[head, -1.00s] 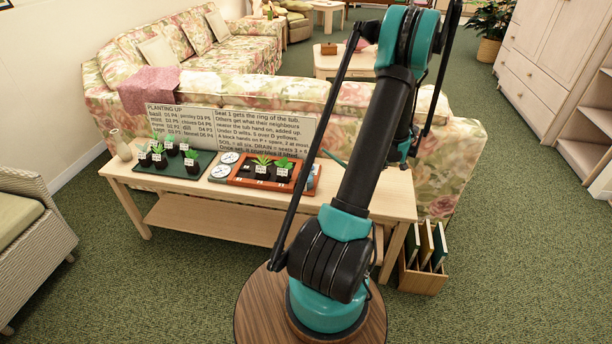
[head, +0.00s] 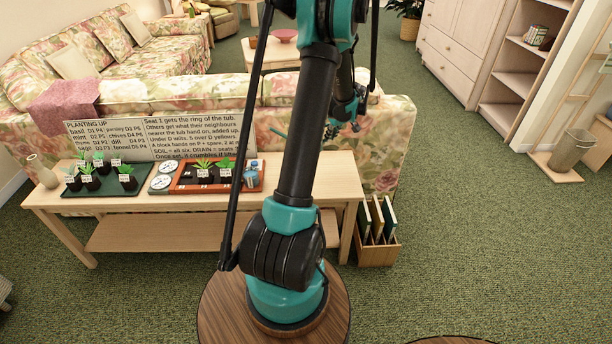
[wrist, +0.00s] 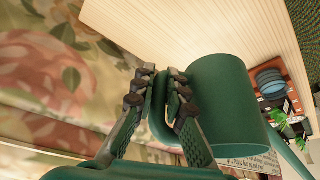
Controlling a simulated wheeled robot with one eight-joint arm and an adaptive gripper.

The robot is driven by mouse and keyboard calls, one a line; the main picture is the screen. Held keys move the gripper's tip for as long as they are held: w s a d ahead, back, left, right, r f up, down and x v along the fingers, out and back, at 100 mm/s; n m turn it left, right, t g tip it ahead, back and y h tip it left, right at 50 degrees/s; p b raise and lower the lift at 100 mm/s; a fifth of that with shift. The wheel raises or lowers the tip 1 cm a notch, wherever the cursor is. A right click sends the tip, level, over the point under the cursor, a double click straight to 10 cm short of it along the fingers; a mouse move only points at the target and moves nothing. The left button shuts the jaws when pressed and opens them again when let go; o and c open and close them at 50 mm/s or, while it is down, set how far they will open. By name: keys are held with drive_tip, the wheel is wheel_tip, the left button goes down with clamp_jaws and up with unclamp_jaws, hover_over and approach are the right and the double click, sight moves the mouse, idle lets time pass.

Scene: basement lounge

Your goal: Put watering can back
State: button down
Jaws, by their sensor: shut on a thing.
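The green watering can (wrist: 225,105) fills the middle of the wrist view. My gripper (wrist: 164,100) is shut on its handle, with one finger on each side. The can's thin spout (wrist: 288,157) runs toward the lower right. In the head view only the teal spout (head: 279,132) shows left of my arm. My arm hides the rest of the can there. The can is held up near the right part of the long wooden table (head: 335,190), by the sofa back. I cannot tell its exact height.
On the table stand a green mat (head: 75,190) with potted plants, two round dials (head: 161,182), a red-brown planting tray (head: 180,188) and a text board (head: 198,135). A floral sofa (head: 390,130) stands behind.

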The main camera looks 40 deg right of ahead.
wheel_tip(320, 180, up, 5)
drive_tip(key=s+d, duration=0.1)
drive_tip(key=d, duration=0.1)
drive_tip(key=shift+n, duration=0.5)
wheel_tip(320, 180, down, 19)
drive_tip(key=shift+s+a+f, duration=0.1)
drive_tip(key=shift+a+f, duration=0.05)
drive_tip(key=shift+f, duration=0.05)
drive_tip(key=c, duration=1.6)
unclamp_jaws()
drive_tip(key=shift+f, duration=0.15)
drive_tip(key=shift+o, duration=0.2)
